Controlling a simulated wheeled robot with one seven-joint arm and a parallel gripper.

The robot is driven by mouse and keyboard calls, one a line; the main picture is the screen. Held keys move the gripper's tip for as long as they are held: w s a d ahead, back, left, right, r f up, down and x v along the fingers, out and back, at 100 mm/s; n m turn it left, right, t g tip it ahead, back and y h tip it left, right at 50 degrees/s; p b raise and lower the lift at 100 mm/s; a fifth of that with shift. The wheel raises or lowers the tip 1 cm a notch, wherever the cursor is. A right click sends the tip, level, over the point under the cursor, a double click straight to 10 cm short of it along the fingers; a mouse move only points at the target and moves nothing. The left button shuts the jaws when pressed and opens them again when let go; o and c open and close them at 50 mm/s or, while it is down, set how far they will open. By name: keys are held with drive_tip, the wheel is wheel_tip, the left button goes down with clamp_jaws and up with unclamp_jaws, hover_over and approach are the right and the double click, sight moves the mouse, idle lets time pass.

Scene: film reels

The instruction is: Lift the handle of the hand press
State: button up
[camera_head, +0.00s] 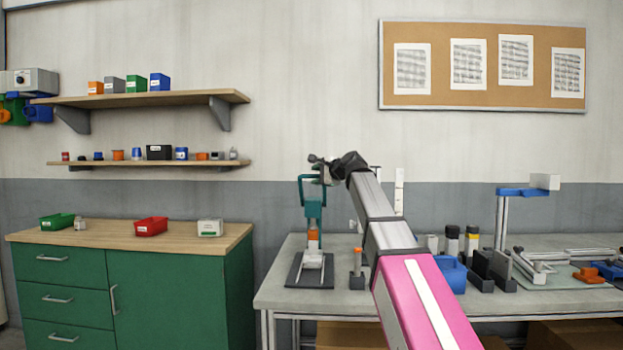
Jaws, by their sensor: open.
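The hand press (313,228) stands upright on a dark base plate (296,272) at the left end of the grey workbench. It has a teal frame with an orange part low on its column. Its teal handle (301,188) shows at the top left of the press. My gripper (318,163) is open at the top of the press, close to the handle. It is small in view, and I cannot tell whether it touches the handle. My arm comes in from the lower right and hides part of the bench behind it.
A small orange-topped tool (357,263) stands right of the press. Black-and-grey holders (481,270), a blue container (452,272) and a blue-topped stand (522,192) occupy the bench further right. A green cabinet (172,300) stands left, beyond a gap. Shelves (150,98) hang above it.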

sight(312, 176)
drive_tip(key=shift+x, duration=1.6)
clamp_jaws()
drive_tip(key=shift+r, duration=0.1)
